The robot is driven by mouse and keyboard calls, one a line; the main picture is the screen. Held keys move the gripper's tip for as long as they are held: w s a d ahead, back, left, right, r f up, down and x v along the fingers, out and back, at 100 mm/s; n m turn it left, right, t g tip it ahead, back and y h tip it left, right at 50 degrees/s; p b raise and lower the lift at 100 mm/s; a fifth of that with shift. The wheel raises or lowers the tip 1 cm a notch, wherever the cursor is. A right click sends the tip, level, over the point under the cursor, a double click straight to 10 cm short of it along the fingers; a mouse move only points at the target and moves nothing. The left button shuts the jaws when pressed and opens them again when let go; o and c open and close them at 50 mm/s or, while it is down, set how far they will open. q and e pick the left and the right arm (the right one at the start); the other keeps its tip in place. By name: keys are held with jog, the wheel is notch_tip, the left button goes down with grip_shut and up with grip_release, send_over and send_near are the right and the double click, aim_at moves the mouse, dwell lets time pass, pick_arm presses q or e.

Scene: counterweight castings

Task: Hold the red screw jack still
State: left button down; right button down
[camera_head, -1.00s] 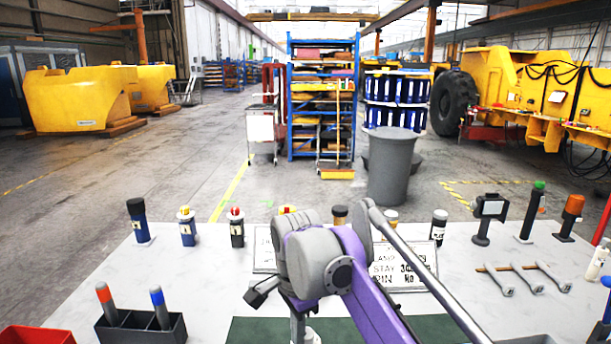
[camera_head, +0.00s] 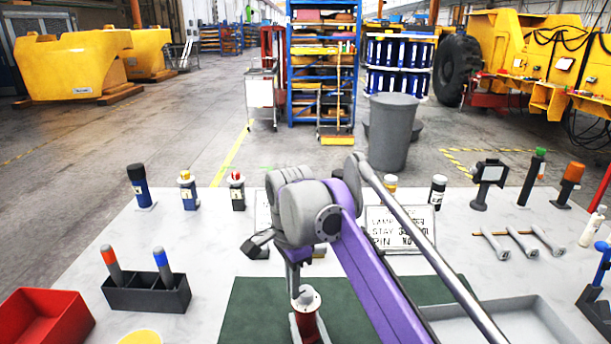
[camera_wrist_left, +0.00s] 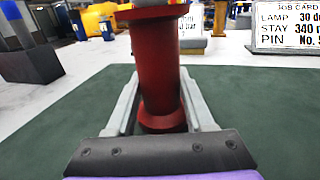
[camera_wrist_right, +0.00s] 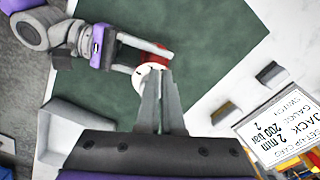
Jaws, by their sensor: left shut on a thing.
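The red screw jack (camera_head: 309,327) stands on the green mat (camera_head: 252,310) at the bottom of the head view, its base cut off. In the left wrist view its red body (camera_wrist_left: 160,60) stands upright between the fingers of my left gripper (camera_wrist_left: 159,82), which is shut on it. The right wrist view shows the jack's pale round top (camera_wrist_right: 150,77) and the left gripper's fingers around its red body. My right gripper (camera_wrist_right: 158,74) is shut, its fingertips at the edge of that top in the picture. I cannot tell whether they touch it.
A dark holder (camera_head: 147,294) with two grey handles and a red bin (camera_head: 40,318) lie left of the mat. A grey tray (camera_head: 497,322) lies to the right. Job card (camera_head: 400,228), bottles and lamps line the back.

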jog(key=shift+w, duration=0.1)
dwell(0.4)
jog(key=shift+a, duration=0.25)
notch_tip(320, 180, up, 6)
dwell(0.5)
jog(key=shift+a, duration=0.1)
notch_tip(320, 180, down, 6)
jog(key=s+d, duration=0.1)
jog(key=s, duration=0.1)
jog(key=shift+s+d, duration=0.2)
dwell(0.5)
jog(key=shift+w+d, duration=0.2)
jog(key=shift+w, duration=0.05)
dwell(0.6)
